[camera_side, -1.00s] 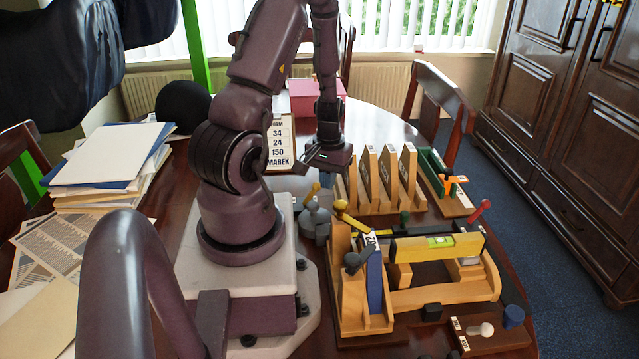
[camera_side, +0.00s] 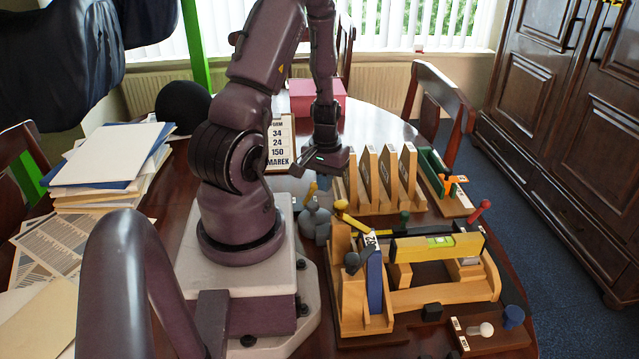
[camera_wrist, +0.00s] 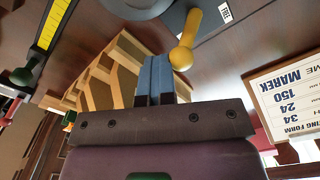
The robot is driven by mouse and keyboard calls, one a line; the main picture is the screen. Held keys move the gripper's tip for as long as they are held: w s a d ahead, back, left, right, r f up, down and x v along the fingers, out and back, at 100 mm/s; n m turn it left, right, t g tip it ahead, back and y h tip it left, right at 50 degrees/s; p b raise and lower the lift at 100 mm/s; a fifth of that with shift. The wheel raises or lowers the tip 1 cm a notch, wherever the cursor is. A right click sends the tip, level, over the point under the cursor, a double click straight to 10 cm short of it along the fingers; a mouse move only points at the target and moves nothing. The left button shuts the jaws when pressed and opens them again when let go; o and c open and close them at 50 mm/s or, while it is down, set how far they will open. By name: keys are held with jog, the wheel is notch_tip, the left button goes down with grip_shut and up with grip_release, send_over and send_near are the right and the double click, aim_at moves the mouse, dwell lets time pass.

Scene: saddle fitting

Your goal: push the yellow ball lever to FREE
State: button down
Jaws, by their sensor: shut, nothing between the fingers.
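In the side view my gripper (camera_side: 323,183) hangs low beside the yellow lever (camera_side: 311,192), above the grey base (camera_side: 315,216). Whether they touch cannot be told there.
A wooden rack with upright dividers (camera_side: 375,178) stands right of my gripper. A sign with numbers (camera_side: 280,143) stands behind. Papers (camera_side: 100,170) lie at the left.

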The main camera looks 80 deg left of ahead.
jog(key=shift+s+f, duration=0.1)
jog(key=shift+s, duration=1.45)
jog(key=shift+w, duration=0.8)
jog(key=shift+r, duration=3.6)
jog(key=w+d+r+m+t, duration=0.2)
jog(key=d+r+m, duration=0.4)
jog(key=d+r, duration=0.5)
jog(key=w+d+r+m+t, duration=0.3)
jog(key=d+r+m, duration=0.3)
jog(key=d+r, duration=0.5)
jog(key=d, duration=0.4)
jog(key=shift+w+r+t, duration=0.2)
jog(key=shift+w+t, duration=0.1)
jog(key=shift+w, duration=0.1)
